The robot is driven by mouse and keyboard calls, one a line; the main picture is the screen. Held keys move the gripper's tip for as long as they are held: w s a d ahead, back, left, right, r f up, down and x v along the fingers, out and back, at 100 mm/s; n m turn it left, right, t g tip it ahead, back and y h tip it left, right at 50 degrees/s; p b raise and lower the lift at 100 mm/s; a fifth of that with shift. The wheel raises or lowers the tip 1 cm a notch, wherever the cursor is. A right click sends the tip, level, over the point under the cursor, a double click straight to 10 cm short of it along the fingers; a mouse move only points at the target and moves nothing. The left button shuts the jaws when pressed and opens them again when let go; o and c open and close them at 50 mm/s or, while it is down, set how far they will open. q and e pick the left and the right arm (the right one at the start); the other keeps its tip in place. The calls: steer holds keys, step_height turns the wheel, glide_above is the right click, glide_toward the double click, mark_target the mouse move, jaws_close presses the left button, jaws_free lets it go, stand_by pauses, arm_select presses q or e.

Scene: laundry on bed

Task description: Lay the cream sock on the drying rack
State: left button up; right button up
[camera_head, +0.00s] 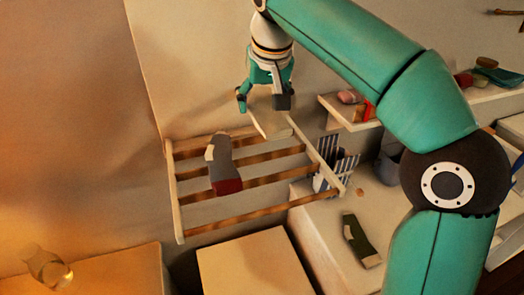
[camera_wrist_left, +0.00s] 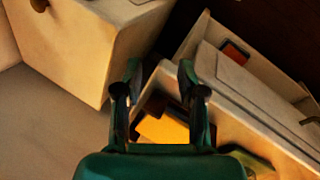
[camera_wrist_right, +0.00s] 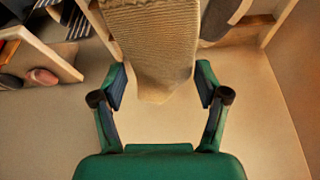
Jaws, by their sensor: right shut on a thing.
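The cream sock (camera_head: 271,124) hangs below my right gripper (camera_head: 262,101) in the head view, over the far part of the drying rack. The drying rack (camera_head: 178,205) has a pale wooden frame with several brown bars. I cannot tell whether the sock touches a bar. My left gripper (camera_wrist_left: 160,85) shows only in the left wrist view, with its fingers apart and nothing held.
A grey sock with a red toe (camera_head: 223,168) lies across the rack bars. A dark green sock (camera_head: 360,241) lies on the pale surface at right. A shelf (camera_head: 338,107) with small items is beside the rack. A glass (camera_head: 46,266) stands at lower left.

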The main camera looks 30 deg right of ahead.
mark_target(269, 115)
step_height(269, 115, down, 11)
steer(key=shift+r+b, duration=0.1)
steer(key=shift+b, duration=0.45)
steer(key=shift+s+a, duration=0.1)
steer(key=o, duration=1)
steer(key=v, duration=1.2)
steer(key=shift+p, duration=0.3)
